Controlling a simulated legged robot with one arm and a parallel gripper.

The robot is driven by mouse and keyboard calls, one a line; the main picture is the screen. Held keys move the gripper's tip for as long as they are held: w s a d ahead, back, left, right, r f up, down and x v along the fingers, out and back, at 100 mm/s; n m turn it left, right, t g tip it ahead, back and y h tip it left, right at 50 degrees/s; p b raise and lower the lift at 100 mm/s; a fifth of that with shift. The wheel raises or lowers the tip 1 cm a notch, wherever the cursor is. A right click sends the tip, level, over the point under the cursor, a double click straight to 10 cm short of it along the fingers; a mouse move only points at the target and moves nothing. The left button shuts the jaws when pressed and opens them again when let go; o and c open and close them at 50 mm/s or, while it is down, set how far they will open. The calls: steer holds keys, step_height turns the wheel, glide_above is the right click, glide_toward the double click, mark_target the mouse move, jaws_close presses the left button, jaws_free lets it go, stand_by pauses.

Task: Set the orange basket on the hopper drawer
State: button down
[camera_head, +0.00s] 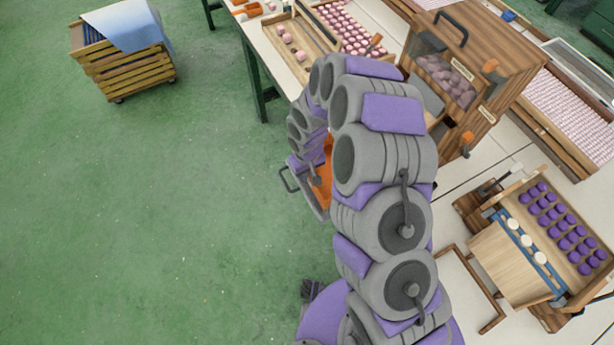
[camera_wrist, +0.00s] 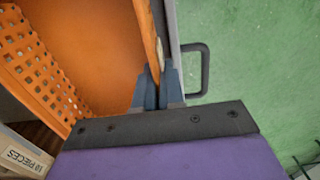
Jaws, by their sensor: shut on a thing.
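The orange basket (camera_wrist: 90,40) fills the upper left of the wrist view, with a perforated wall (camera_wrist: 35,65) and a smooth inside. My gripper (camera_wrist: 158,85) is shut on the basket's wall at its rim. In the head view only a strip of the basket (camera_head: 326,178) shows beside my arm, over the floor side of the table edge. The hopper (camera_head: 490,75) is a wooden cabinet with a clear window and a black handle on top, and greyish-purple pieces sit behind the window. My arm hides its lower left front, and I cannot make out the drawer clearly.
A tray of purple pieces (camera_head: 555,225) and a wooden stand are at the right. Trays of pink pieces (camera_head: 350,28) lie at the back of the white table. A slatted wooden crate with a blue cloth (camera_head: 125,70) stands on open green floor. A "10 PIECES" label (camera_wrist: 27,160) is near the basket.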

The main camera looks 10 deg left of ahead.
step_height(320, 180, down, 2)
steer(key=shift+f, duration=0.1)
steer(key=c, duration=1.2)
jaws_free()
steer(key=shift+c, duration=0.2)
step_height(320, 180, up, 12)
steer(key=shift+r+p, duration=0.15)
steer(key=shift+p, duration=0.75)
